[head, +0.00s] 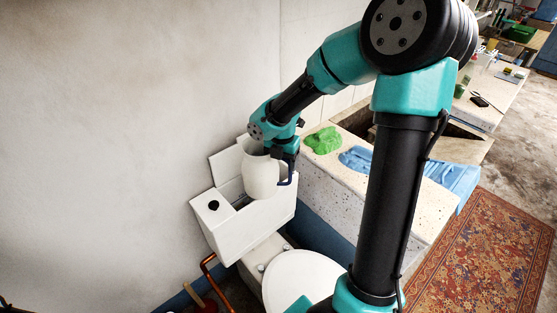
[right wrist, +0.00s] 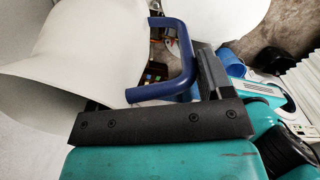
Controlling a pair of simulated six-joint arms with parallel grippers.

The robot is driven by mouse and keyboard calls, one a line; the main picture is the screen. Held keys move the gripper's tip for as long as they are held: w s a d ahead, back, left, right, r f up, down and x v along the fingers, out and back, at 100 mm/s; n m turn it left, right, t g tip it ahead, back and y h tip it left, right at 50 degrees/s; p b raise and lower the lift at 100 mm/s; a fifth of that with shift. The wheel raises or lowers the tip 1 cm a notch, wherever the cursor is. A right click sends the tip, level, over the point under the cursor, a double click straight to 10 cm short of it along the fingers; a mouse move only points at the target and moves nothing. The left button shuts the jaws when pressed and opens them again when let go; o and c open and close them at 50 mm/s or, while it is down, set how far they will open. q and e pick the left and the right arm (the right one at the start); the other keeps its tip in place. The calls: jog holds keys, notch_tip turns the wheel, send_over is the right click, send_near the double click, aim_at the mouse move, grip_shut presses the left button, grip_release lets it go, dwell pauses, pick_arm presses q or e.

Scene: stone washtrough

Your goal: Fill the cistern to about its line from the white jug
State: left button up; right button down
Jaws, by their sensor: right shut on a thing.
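The white jug (head: 260,178) is over the open cistern (head: 255,230) in the head view. Its mouth is at the upper left, and it looks near upright or slightly tilted; I cannot tell exactly. My right gripper (head: 287,160) is shut on the jug's blue handle (head: 290,181). In the right wrist view the handle (right wrist: 182,60) runs to the dark jaws (right wrist: 200,97) beside the jug's white body (right wrist: 65,60). The jug hides part of the cistern's opening. The water level and line do not show, and no stream of water is visible. My left gripper is not in view.
A white panel (head: 226,168) stands behind the cistern against the wall. The toilet lid (head: 302,280) is in front, with a copper pipe (head: 208,270) to its left. A speckled counter (head: 335,195) with green (head: 323,140) and blue cloths (head: 357,158) is at the right.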

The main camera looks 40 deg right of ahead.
jog(key=shift+w+r, duration=0.1)
jog(key=shift+r, duration=0.1)
dwell(0.4)
jog(key=shift+r+g+h, duration=1.2)
jog(key=shift+r+g, duration=1)
jog(key=shift+g, duration=0.2)
jog(key=shift+w+a+r+g+h, duration=0.1)
jog(key=shift+w+a+g+h, duration=0.1)
jog(key=shift+w+g+h, duration=0.4)
jog(key=shift+w+a+g+h, duration=0.15)
jog(key=shift+w+g, duration=0.05)
jog(key=shift+g, duration=0.65)
jog(key=shift+w+a+r+g+h, duration=0.1)
jog(key=shift+w+a+g+h, duration=0.1)
jog(key=shift+w+g+h, duration=0.4)
jog(key=shift+s+y, duration=0.25)
jog(key=shift+w+a, duration=0.1)
dwell(1.2)
